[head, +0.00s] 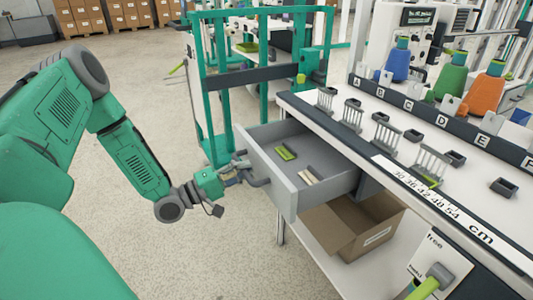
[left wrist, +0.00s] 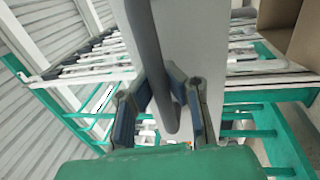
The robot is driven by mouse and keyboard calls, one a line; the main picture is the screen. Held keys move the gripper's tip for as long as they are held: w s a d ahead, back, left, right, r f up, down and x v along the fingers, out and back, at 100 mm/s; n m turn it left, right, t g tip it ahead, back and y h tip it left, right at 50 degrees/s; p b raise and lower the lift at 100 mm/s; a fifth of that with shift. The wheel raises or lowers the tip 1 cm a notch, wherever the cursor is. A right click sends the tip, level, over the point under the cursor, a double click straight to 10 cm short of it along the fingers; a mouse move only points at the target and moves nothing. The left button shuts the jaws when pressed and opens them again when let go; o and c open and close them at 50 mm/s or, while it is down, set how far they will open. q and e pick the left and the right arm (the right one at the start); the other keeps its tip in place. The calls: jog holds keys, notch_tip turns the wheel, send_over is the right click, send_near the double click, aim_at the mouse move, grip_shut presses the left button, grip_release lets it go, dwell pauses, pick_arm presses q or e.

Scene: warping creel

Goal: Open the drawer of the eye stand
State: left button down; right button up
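The grey drawer (head: 291,192) of the eye stand (head: 345,138) is pulled out, its inside showing from above. A green-yellow item (head: 285,153) and a pale item (head: 308,176) lie in it. The dark bar handle (head: 259,182) is on its front. My left gripper (head: 240,175) is at that handle. The bar hides part of the finger contact. My right gripper is not in view.
An open cardboard box (head: 350,228) sits on the shelf below the drawer. A teal frame (head: 212,95) stands behind. Cones of blue, green and orange yarn (head: 487,92) stand along the worktop. Bare floor (head: 215,255) lies in front of the drawer.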

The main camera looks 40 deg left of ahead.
pick_arm(q)
jog(key=shift+a+r+p+v, duration=0.2)
jog(key=shift+p+v, duration=0.2)
jog(key=shift+v, duration=0.85)
jog(key=shift+a+r+p+v, duration=0.15)
jog(key=shift+p+v, duration=0.2)
jog(key=shift+v, duration=0.85)
jog(key=shift+d, duration=0.1)
jog(key=c, duration=1.5)
grip_release()
jog(key=shift+c, duration=0.2)
jog(key=v, duration=1.2)
jog(key=shift+f, duration=0.25)
jog(key=shift+w, duration=0.1)
jog(key=shift+a, duration=0.4)
